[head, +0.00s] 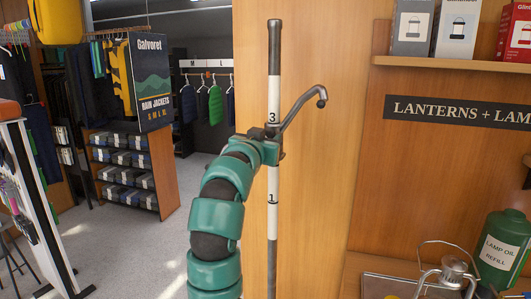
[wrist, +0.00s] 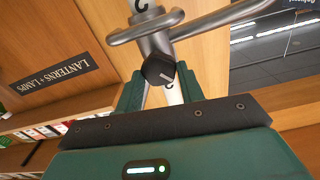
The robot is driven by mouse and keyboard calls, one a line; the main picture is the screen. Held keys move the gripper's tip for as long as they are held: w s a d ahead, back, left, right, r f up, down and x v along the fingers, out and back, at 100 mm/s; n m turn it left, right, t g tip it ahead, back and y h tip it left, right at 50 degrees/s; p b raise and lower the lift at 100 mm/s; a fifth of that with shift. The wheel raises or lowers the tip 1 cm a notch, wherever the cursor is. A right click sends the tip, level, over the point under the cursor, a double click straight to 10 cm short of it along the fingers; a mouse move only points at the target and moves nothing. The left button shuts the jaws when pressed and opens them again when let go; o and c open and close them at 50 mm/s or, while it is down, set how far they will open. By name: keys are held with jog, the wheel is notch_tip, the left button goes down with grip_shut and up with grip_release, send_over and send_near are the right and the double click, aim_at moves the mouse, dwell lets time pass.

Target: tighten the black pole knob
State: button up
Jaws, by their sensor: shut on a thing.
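The pole (head: 273,215) stands upright in the head view, banded in black and white with the numbers 3 and 1. A grey metal clamp with a curved hook arm (head: 300,103) sits on it near the number 3. In the wrist view the black pole knob (wrist: 158,69) sits on the clamp, with a light mark on its face. My green gripper (head: 268,150) reaches the clamp from the left. Its two fingers (wrist: 159,80) stand on either side of the knob and are shut on it. In the head view my gripper hides the knob.
At right are a shelf with lantern boxes (head: 456,30), a "LANTERNS + LAMPS" sign (head: 455,110), a green lamp oil bottle (head: 500,250) and a metal lantern (head: 447,275). At left is a rain jacket rack (head: 150,75). The grey floor (head: 165,245) between is open.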

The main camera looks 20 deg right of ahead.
jog(key=shift+f+m+b, duration=0.4)
jog(key=shift+m+b, duration=0.3)
jog(key=shift+b, duration=2.15)
jog(key=m+b, duration=0.3)
jog(key=m, duration=0.2)
jog(key=m+b, duration=0.3)
jog(key=m, duration=0.2)
jog(key=m+b, duration=0.2)
jog(key=m, duration=0.3)
jog(key=shift+s+d+r+b, duration=0.15)
jog(key=shift+r+b, duration=0.1)
jog(key=shift+b, duration=0.15)
jog(key=shift+m, duration=0.4)
jog(key=o, duration=1)
